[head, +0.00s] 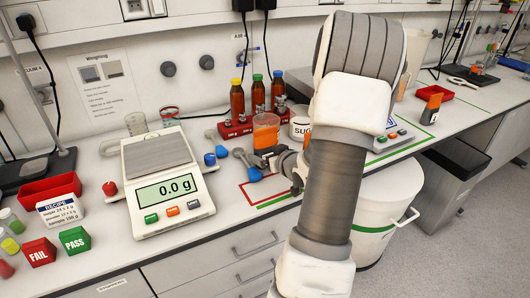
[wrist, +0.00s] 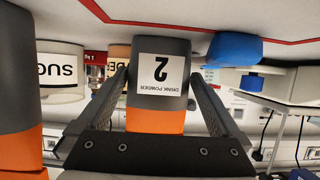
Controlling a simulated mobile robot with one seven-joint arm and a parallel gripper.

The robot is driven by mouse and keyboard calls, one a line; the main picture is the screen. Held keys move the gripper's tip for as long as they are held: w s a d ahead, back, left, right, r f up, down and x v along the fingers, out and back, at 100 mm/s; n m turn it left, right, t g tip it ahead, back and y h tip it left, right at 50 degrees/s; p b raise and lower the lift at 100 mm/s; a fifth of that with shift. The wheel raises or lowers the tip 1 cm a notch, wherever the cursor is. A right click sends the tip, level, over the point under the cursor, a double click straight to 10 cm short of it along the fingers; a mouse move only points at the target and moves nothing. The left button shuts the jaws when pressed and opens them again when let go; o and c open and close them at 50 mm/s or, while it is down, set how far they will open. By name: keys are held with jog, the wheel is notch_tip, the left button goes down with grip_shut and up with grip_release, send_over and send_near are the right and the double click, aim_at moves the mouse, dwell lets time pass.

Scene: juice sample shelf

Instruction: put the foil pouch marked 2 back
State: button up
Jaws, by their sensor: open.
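The foil pouch marked 2 (wrist: 160,112) is dark grey with an orange band and a white "drink powder" label. It shows upside down in the wrist view, between the two fingers of my open gripper (wrist: 158,80). The fingers lie close along both its sides; I cannot tell whether they touch it. In the head view my gripper (head: 285,163) is low over the bench, beside the beaker of orange liquid (head: 265,131). I cannot clearly make out the pouch there, behind my gripper and arm.
Another grey and orange pouch (wrist: 18,75) is at the left of the wrist view. The sugar tub (head: 300,124) and a red rack of brown bottles (head: 235,127) stand behind. Blue scoops (head: 246,164) lie left of my gripper. The balance (head: 166,178) reads 0.0 g.

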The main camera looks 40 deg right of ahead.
jog(key=p+v, duration=0.1)
jog(key=v, duration=0.9)
jog(key=shift+s+a+r, duration=0.1)
jog(key=shift+s+r, duration=0.05)
jog(key=shift+s, duration=0.15)
jog(key=shift+w, duration=0.1)
